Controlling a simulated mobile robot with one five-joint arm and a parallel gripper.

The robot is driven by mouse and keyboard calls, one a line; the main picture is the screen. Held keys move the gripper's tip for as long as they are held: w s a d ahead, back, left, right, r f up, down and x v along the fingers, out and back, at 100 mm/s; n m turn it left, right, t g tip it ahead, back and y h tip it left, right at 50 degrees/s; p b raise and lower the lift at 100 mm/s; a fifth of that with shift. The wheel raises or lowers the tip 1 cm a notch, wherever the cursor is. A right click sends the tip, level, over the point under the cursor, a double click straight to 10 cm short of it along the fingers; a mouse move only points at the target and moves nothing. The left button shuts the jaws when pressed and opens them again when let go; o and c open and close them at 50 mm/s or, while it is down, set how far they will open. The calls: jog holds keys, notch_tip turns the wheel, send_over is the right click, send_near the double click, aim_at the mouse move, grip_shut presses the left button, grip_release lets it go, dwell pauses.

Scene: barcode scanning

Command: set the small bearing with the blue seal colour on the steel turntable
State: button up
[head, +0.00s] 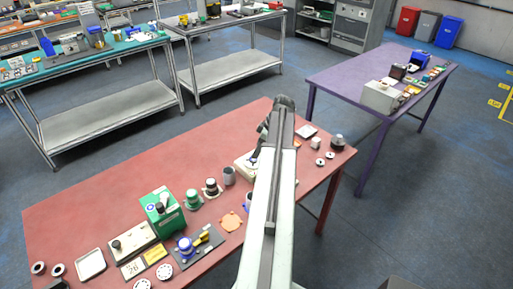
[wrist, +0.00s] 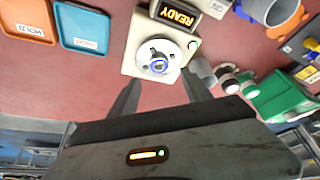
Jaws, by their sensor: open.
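The steel turntable (wrist: 146,50) is a round disc on a cream scanner housing (wrist: 135,42) with a lit READY display. A small ring with a blue seal, the bearing (wrist: 158,66), sits on the disc, toward its near edge in the wrist view. My gripper (wrist: 160,80) is open, its two dark fingers apart on either side of the bearing and short of it in the picture. I cannot tell the height gap. In the head view the cream housing (head: 243,164) shows beside my arm, which hides part of it.
An orange HOLD tray (wrist: 28,18) and a blue tray (wrist: 82,26) lie left of the housing in the wrist view. A grey cup (wrist: 274,8) and a green machine (wrist: 278,96) stand right. On the red table (head: 90,215), several rings lie at the front left; two more (head: 320,161) lie right of my arm.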

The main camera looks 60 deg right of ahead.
jog(key=p+v, duration=0.5)
jog(key=v, duration=0.3)
jog(key=shift+p, duration=0.4)
jog(key=w+a+f+m+g, duration=0.1)
jog(key=w+a, duration=0.8)
jog(key=a, duration=0.3)
jog(key=w+a+g, duration=0.1)
jog(key=w+a, duration=0.7)
jog(key=a, duration=0.4)
jog(key=shift+m+g, duration=0.4)
jog(key=shift+g, duration=0.3)
jog(key=w+a, duration=0.1)
jog(key=a, duration=0.4)
jog(key=w+a, duration=0.2)
jog(key=a, duration=0.3)
jog(key=w+a, duration=0.1)
jog(key=a, duration=0.4)
jog(key=shift+w+a+f, duration=0.2)
jog(key=shift+w+a, duration=0.05)
jog(key=shift+a, duration=0.1)
jog(key=s+a+m+h, duration=0.1)
jog(key=a, duration=1.9)
jog(key=shift+f+g, duration=0.15)
jog(key=shift+g, duration=0.25)
jog(key=shift+a, duration=0.1)
